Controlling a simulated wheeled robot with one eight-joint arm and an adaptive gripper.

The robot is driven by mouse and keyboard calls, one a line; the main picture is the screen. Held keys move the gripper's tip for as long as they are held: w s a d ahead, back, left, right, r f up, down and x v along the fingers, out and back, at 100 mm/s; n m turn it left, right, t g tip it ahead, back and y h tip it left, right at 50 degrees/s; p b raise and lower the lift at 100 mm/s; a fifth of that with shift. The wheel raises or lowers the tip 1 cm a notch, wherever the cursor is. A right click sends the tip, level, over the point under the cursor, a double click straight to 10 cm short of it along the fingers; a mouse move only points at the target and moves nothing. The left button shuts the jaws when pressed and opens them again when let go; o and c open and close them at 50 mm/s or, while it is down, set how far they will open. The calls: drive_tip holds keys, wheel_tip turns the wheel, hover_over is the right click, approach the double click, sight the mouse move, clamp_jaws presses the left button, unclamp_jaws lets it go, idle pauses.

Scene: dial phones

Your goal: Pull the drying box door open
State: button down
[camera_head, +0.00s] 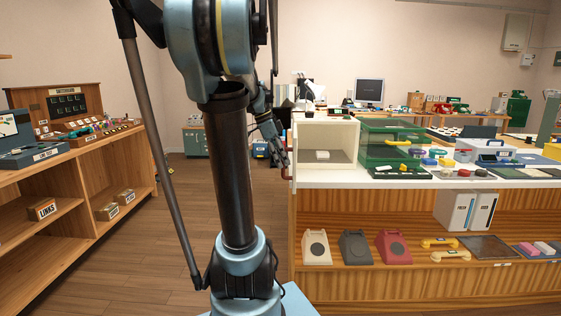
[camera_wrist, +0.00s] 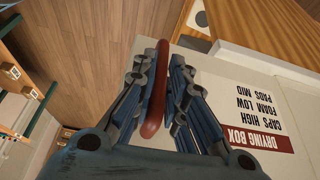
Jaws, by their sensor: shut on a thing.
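The drying box (camera_head: 326,129) is a cream box at the left end of the white counter, with a small white item visible inside. Its pale door panel (camera_wrist: 215,75) fills the right of the wrist view, with a red-and-white "DRYING BOX" label (camera_wrist: 258,122). A red bar handle (camera_wrist: 153,112) runs between my fingers. My gripper (camera_head: 281,153) is at the box's left side in the head view, and its blue fingers are closed around the handle in the wrist view (camera_wrist: 165,70).
A green clear-sided case (camera_head: 391,137) stands right of the box. Telephones, including a red one (camera_head: 394,246), sit on the shelf below. A wooden shelf unit (camera_head: 75,205) is at the left. The wooden floor between is clear.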

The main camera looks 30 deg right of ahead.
drive_tip(key=shift+w+r, duration=0.15)
drive_tip(key=shift+w, duration=0.15)
drive_tip(key=c, duration=1.9)
unclamp_jaws()
drive_tip(key=shift+s, duration=0.1)
drive_tip(key=v, duration=1.1)
drive_tip(key=shift+w+a+r, duration=0.2)
drive_tip(key=shift+a+r, duration=0.05)
drive_tip(key=shift+r, duration=0.05)
